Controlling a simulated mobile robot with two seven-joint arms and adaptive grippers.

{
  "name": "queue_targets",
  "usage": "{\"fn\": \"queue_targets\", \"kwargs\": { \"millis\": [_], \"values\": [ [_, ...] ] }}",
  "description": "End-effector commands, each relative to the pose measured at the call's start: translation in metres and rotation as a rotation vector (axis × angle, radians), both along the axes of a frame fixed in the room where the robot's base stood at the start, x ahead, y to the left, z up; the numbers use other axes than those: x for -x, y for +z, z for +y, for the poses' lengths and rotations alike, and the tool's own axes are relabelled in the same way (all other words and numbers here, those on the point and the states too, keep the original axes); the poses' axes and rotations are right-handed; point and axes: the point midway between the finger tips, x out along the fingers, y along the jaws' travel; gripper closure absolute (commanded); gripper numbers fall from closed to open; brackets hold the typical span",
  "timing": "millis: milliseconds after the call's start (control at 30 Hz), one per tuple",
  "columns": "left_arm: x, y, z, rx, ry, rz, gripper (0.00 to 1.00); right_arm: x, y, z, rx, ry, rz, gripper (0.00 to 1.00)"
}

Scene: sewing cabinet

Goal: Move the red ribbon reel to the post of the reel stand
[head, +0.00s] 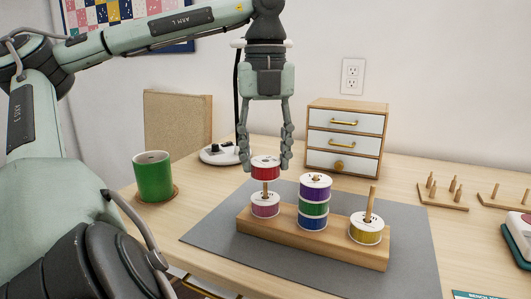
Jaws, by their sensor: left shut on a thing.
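My left gripper (265,163) points straight down and is shut on the red ribbon reel (265,171), a finger on each side. The red reel is level, in line with the left post of the wooden reel stand (310,239). A length of that post shows below it, above a pink reel (265,206); I cannot tell whether the post's tip is inside the red reel. The middle post carries a purple reel (315,189), a green reel (314,209) and a blue reel (312,221). A yellow reel (366,231) sits low on the right post (371,203). My right gripper is out of view.
The stand rests on a grey mat (415,248). A green mug (152,178) stands at left on a coaster. A small drawer cabinet (346,139) and a white round base with a dark cord (217,155) stand behind. Peg racks (443,195) lie at right.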

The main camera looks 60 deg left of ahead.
Motion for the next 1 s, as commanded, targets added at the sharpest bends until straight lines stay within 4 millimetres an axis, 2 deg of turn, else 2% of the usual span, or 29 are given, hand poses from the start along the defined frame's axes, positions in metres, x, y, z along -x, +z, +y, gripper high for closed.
{"fn": "queue_targets", "kwargs": {
  "millis": [367, 400, 600, 867, 1000],
  "values": [
    [0.0, -0.004, 0.0, 0.0, 0.0, 0.0, 0.77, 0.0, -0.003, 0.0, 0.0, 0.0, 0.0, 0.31],
    [0.0, -0.004, 0.0, 0.0, 0.0, 0.0, 0.53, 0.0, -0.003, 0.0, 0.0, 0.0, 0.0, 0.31],
    [0.0, -0.003, 0.0, 0.0, 0.0, 0.0, 0.31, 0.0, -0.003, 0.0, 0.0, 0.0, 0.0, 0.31],
    [0.0, -0.003, 0.0, 0.0, 0.0, 0.0, 0.31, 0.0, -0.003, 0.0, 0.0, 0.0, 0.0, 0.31],
    [0.0, 0.007, 0.001, -0.003, 0.003, 0.0, 0.31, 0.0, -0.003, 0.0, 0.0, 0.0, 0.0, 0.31]
  ]
}}
